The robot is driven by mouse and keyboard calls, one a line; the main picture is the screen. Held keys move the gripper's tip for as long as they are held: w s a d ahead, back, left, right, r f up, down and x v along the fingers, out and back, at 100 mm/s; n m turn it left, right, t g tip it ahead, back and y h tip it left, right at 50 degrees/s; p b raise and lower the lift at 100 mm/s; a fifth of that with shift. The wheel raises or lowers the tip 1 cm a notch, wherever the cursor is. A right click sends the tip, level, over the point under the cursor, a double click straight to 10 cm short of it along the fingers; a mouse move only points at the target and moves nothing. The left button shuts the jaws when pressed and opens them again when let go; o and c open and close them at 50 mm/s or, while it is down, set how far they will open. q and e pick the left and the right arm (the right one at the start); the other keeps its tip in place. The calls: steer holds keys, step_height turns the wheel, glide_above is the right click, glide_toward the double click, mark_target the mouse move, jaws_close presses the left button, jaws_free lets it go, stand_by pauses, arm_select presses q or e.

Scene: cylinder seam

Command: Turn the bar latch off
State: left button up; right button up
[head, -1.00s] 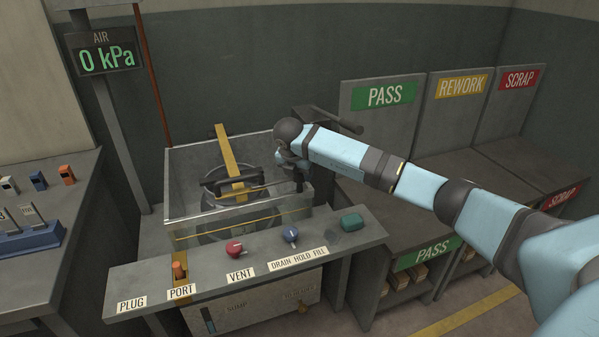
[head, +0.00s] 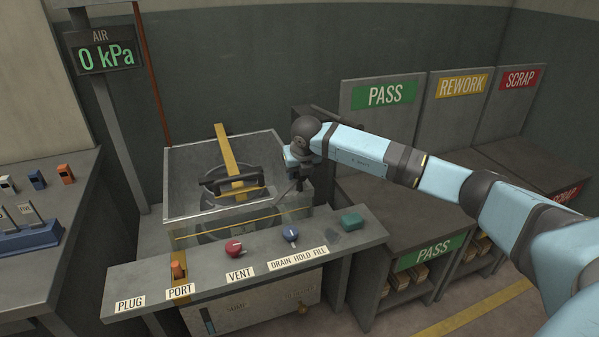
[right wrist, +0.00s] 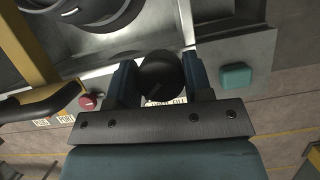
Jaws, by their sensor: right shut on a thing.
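A glass-walled tank (head: 190,213) stands behind the control shelf. A yellow bar (head: 226,148) with a black handle (head: 232,183) lies across a dark round vessel in it. My right gripper (head: 299,183) is at the tank's front right corner. In the right wrist view its fingers are shut on a dark round knob (right wrist: 160,76). A thin dark rod (head: 284,190) shows beside the gripper in the head view; I cannot tell whether rod and knob are one latch part. The gripper hides much of this spot. My left gripper is not in view.
An orange plug (head: 178,270) is at the port. PASS benches (head: 400,215) stand right. The air display (head: 104,55) reads 0 kPa.

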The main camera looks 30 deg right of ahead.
steer(key=n+y, duration=0.2)
steer(key=n, duration=0.3)
steer(key=shift+d+n, duration=0.1)
steer(key=shift+n, duration=0.2)
steer(key=shift+n+y, duration=0.9)
steer(key=shift+n, duration=1.2)
steer(key=o, duration=0.9)
arm_select(q)
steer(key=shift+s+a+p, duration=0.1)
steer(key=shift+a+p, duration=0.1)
steer(key=shift+p, duration=0.75)
arm_select(e)
steer(key=v, duration=1.3)
steer(key=shift+w+r, duration=0.15)
steer(key=shift+r, duration=0.35)
